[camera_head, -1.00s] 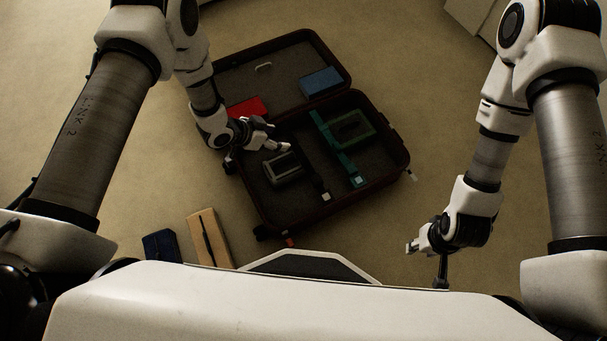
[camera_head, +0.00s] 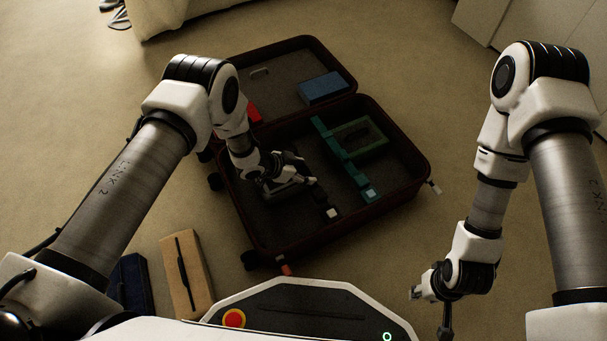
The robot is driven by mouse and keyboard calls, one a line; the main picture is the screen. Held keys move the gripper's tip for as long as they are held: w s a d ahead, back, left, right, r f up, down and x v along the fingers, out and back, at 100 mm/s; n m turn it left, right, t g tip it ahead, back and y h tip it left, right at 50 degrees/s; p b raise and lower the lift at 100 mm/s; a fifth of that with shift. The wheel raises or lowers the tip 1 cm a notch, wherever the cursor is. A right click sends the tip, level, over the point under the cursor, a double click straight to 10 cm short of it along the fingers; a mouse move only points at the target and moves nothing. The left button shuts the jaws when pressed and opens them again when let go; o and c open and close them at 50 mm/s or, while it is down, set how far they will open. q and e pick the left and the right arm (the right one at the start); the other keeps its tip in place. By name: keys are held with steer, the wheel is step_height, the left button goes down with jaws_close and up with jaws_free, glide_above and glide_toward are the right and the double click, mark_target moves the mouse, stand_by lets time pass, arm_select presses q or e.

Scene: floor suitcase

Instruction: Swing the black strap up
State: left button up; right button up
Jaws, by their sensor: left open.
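The open dark suitcase (camera_head: 262,232) lies on the floor ahead of me. The black strap (camera_head: 319,196), with a pale end piece, lies in its near half, left of the green strap (camera_head: 352,172). My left gripper (camera_head: 309,181) is open, low over the near half, at the upper end of the black strap. The picture does not show whether it touches the strap. A grey item (camera_head: 283,188) under the gripper is mostly hidden by it. My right gripper (camera_head: 421,297) hangs over the floor, right of the suitcase and apart from it; its fingers are too small to judge.
The far half holds a blue box (camera_head: 322,87) and a red item (camera_head: 254,113), partly hidden by my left arm. A tan case (camera_head: 187,272) and a navy case (camera_head: 131,284) lie on the floor at left.

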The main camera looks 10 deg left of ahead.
arm_select(q)
steer(key=shift+d, duration=0.1)
jaws_close()
steer(key=shift+r, duration=0.1)
steer(key=shift+w+r+g+p, duration=0.25)
steer(key=shift+r+g+p, duration=0.05)
steer(key=shift+r, duration=0.5)
steer(key=w+a+r+n+g+h+b, duration=0.1)
steer(key=w+a+r+n+g+h, duration=0.2)
steer(key=r, duration=0.5)
steer(key=shift+w+r+g+h+b, duration=0.3)
steer(key=shift+w+r+b, duration=0.05)
steer(key=shift+w, duration=0.15)
